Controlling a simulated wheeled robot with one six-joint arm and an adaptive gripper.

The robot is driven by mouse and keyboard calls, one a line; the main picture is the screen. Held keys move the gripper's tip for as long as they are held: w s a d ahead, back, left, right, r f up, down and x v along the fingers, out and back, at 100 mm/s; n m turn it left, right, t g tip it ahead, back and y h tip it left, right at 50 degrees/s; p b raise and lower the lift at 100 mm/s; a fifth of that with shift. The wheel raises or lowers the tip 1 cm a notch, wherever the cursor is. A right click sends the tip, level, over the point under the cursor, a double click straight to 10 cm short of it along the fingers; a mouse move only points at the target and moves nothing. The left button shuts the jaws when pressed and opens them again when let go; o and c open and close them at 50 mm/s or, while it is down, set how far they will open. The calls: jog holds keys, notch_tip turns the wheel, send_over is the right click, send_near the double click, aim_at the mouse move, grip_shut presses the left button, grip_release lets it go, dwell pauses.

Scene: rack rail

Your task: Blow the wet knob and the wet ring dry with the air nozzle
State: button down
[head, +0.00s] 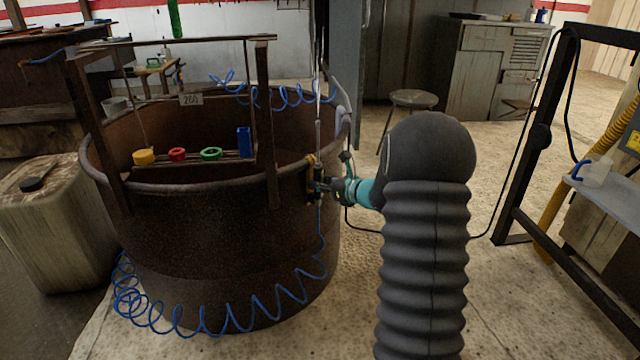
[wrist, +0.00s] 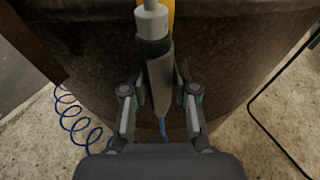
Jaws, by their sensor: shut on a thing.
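My gripper (head: 324,187) is at the right side of the rusty tub, just below its rim. In the wrist view its fingers (wrist: 158,92) are shut on the air nozzle (wrist: 156,65), a grey and dark green body with a pale upper end. In the head view the nozzle's thin grey tube (head: 318,135) stands upright. A yellow holder (head: 311,165) is close beside or behind it; contact is unclear. On a rail across the tub are a yellow knob (head: 143,157), a red ring (head: 177,154) and a green ring (head: 211,154). I cannot tell which are wet.
A blue block (head: 244,142) stands at the rail's right end. A coiled blue hose (head: 210,320) hangs in front. A dirty canister (head: 55,225) stands left, a stool (head: 412,100) behind.

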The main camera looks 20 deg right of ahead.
aim_at(322, 171)
jog(key=shift+r, duration=0.1)
jog(key=shift+r+p, duration=1.15)
jog(key=shift+r, duration=0.8)
jog(key=s+d+b, duration=0.1)
jog(key=s+d, duration=0.2)
jog(key=s, duration=0.4)
jog(key=shift+s+d, duration=0.15)
